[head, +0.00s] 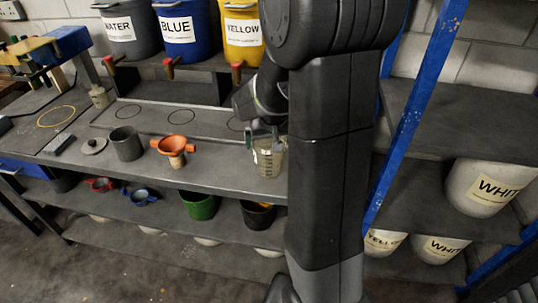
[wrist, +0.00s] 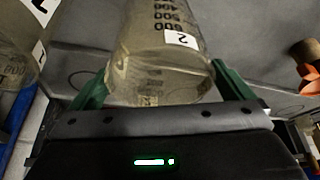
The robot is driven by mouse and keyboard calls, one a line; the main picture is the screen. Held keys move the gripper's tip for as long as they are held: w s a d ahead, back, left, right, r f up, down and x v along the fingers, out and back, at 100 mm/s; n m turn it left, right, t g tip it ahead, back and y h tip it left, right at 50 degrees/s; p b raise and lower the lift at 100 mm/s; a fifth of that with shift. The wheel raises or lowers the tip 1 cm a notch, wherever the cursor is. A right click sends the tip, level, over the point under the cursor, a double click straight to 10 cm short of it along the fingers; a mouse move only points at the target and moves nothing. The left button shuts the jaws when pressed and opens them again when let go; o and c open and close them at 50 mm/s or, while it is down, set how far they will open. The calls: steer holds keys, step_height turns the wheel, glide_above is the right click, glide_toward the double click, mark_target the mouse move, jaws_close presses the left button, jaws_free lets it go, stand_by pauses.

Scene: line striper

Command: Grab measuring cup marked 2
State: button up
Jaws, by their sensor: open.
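The clear measuring cup marked 2 (wrist: 165,62) shows up close in the wrist view, with a white label and dark graduation marks. In the head view the cup (head: 268,160) stands on the bench top beside my arm. My gripper (head: 262,136) is at the cup in the head view. In the wrist view my gripper's (wrist: 162,84) green fingers are open, one on each side of the cup. I cannot tell whether they touch it. A second clear cup (wrist: 16,50) with a partly cut-off label is at the left of the wrist view.
An orange funnel (head: 173,145), a grey cup (head: 126,143) and a grey lid (head: 93,146) stand left on the bench. Water, blue (head: 178,30) and yellow buckets with taps are above. Green and black buckets sit on the shelf below. A blue post (head: 415,100) is right of my arm.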

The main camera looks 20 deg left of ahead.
steer(key=shift+w+a+f, duration=0.15)
steer(key=shift+w+f, duration=0.05)
steer(key=shift+f, duration=0.5)
steer(key=c, duration=1)
steer(key=shift+r, duration=0.1)
steer(key=shift+c, duration=0.2)
